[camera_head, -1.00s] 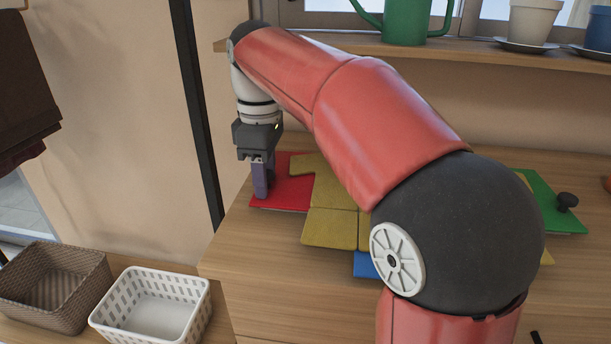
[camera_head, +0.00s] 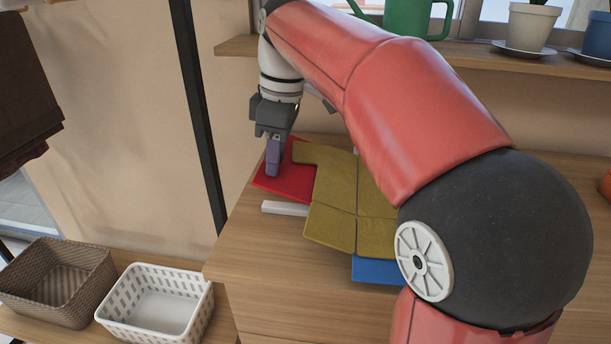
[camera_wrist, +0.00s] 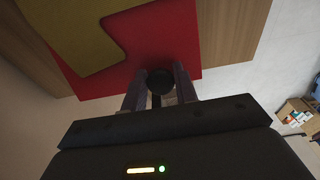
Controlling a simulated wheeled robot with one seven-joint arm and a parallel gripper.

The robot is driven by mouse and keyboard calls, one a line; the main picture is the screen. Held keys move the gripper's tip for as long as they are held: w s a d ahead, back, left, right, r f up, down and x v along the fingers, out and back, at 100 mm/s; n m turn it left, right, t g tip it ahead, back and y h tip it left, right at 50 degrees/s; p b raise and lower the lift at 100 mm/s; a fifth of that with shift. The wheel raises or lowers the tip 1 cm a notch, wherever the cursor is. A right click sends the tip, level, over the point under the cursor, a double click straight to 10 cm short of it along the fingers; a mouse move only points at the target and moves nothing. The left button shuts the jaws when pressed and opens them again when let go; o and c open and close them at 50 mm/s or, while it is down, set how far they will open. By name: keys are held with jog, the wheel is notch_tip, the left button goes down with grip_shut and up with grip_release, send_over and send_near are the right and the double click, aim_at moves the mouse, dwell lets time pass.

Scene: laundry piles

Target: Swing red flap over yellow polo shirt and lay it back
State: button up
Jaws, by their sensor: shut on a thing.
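The red flap (camera_head: 293,184) of the folding board shows at the left end of the board, tilted with its outer side raised. My gripper (camera_head: 273,168) is over its outer edge. In the wrist view my gripper (camera_wrist: 159,76) is shut on the dark round knob (camera_wrist: 160,83) of the red flap (camera_wrist: 165,40). The yellow polo shirt (camera_head: 335,222) lies spread on the board, with one sleeve reaching onto the red flap. My arm hides the shirt's right part and the board's green flap.
A blue flap (camera_head: 376,270) sticks out below the shirt. A white bar (camera_head: 285,208) lies on the wooden top beside the red flap. A white basket (camera_head: 152,332) and brown basket (camera_head: 60,305) stand lower left. A windowsill with a green watering can (camera_head: 408,15) is behind.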

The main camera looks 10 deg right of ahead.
jog(key=shift+s+d+r+p, duration=0.15)
jog(key=shift+d+r, duration=0.15)
jog(key=shift+r, duration=0.2)
jog(key=shift+s+d+r+p, duration=0.15)
jog(key=shift+d+r, duration=0.15)
jog(key=shift+r, duration=0.2)
jog(key=shift+w+y, duration=0.1)
jog(key=shift+y, duration=0.2)
jog(key=shift+s+d+r+t+y, duration=0.15)
jog(key=shift+s+d+r+y, duration=0.15)
jog(key=shift+d+r, duration=0.4)
jog(key=shift+s+d+r+t+y, duration=0.15)
jog(key=shift+s+d+r+y, duration=0.1)
jog(key=shift+d+r, duration=0.4)
jog(key=shift+s+d+r+y, duration=0.1)
jog(key=shift+s+d+r, duration=0.15)
jog(key=shift+d, duration=0.25)
jog(key=shift+s+d+r+y, duration=0.2)
jog(key=shift+d+r, duration=0.2)
jog(key=shift+d, duration=0.15)
jog(key=shift+s+d+r+y, duration=0.1)
jog(key=shift+s+d+r, duration=0.15)
jog(key=shift+d, duration=0.25)
